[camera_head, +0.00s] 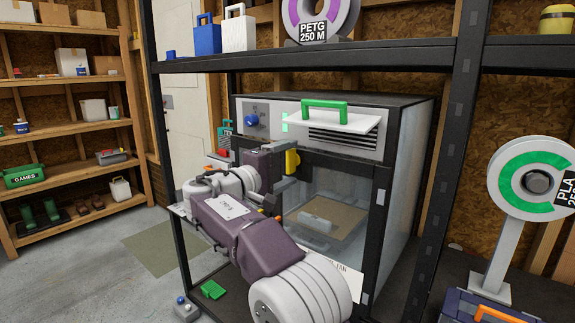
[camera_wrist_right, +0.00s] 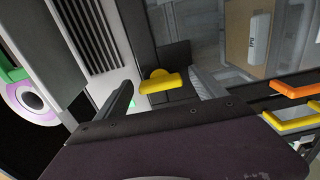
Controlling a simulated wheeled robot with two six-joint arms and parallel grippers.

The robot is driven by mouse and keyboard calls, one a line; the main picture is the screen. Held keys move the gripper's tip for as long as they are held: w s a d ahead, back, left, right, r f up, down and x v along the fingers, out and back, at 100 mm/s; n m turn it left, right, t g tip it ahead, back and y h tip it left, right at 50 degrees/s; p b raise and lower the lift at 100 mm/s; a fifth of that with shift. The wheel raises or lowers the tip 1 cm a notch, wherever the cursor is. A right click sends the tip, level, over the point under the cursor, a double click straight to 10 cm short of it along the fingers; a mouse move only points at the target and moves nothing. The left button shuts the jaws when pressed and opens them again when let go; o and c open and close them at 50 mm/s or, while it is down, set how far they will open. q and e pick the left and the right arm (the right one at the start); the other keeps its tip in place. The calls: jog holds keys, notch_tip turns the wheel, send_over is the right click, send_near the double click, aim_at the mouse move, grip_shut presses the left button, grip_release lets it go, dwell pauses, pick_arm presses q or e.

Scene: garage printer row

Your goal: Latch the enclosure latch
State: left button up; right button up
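The enclosure (camera_head: 408,165) is a grey-black box with a clear front panel (camera_head: 335,205), standing in the rack. Its yellow latch (camera_head: 292,161) is on the front frame, at the upper left of the clear panel. In the right wrist view the latch (camera_wrist_right: 160,82) shows as a yellow knob beside a dark plate. My right gripper (camera_head: 286,168) is at the latch. Its two fingers (camera_wrist_right: 163,88) are apart, with the latch in the gap between them; I see no clear contact. My arm hides part of the enclosure's lower left front. My left gripper is not in view.
A green handle (camera_head: 325,105) and a blue knob (camera_head: 251,121) are on the enclosure's top front. A rack post (camera_head: 455,160) stands right of it, with a spool (camera_head: 535,178) beyond. An orange bar (camera_wrist_right: 298,89) and a yellow bar (camera_wrist_right: 295,121) lie right of my gripper.

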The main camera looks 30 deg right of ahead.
jog(key=v, duration=0.9)
jog(key=shift+p, duration=0.35)
